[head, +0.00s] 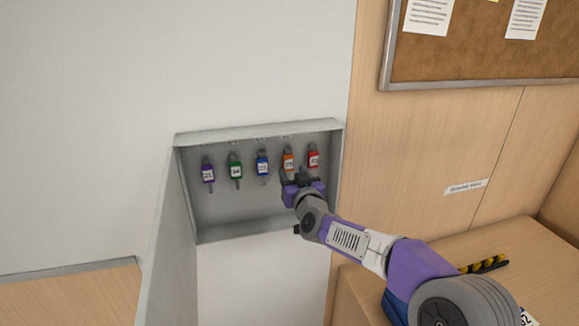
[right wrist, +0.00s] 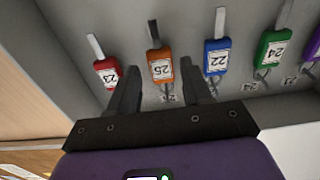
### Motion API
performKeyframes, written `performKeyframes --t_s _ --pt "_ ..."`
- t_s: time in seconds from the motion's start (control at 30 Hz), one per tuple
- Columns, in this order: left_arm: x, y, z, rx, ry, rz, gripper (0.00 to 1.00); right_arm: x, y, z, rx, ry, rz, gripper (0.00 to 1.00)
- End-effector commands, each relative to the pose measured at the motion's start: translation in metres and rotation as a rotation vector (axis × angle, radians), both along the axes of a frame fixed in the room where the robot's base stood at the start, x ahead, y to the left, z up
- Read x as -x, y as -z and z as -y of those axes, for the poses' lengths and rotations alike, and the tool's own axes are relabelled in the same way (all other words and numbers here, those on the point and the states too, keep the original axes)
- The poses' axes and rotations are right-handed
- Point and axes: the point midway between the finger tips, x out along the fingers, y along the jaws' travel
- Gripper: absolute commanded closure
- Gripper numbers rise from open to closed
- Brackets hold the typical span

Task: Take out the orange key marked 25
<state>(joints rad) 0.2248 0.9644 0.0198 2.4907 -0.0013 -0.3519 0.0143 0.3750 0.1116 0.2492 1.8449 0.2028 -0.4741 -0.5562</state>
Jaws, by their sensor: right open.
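The orange key (head: 288,160) hangs in the wall key cabinet, second from the right in the head view. In the right wrist view the orange key tag (right wrist: 160,66) shows a white label that appears to read 25. My right gripper (head: 297,178) is just below and in front of it. In the wrist view my right gripper (right wrist: 159,72) is open, one finger on each side of the orange tag's line, with nothing held. I cannot tell whether the fingertips touch the tag. My left gripper is out of view.
The red key (head: 313,157) hangs close right of the orange one, the blue key (head: 262,163) close left. The green key (head: 235,168) and purple key (head: 208,172) hang farther left. The cabinet (head: 240,231) has raised side walls. A wooden counter (head: 530,265) stands lower right.

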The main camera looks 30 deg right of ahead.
Motion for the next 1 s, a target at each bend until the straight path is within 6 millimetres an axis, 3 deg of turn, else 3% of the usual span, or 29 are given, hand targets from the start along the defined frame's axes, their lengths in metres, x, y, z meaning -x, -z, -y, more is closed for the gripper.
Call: performKeyframes --t_s 0.5,0.93,1.0 --pt "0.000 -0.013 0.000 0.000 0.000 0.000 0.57 -0.034 0.000 0.008 0.001 -0.001 -0.001 0.51" --pt "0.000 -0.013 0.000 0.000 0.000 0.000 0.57 -0.038 0.000 0.009 0.001 0.000 0.000 0.51" --pt "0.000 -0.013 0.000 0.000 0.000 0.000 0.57 -0.038 0.000 0.009 0.001 0.000 0.000 0.60"
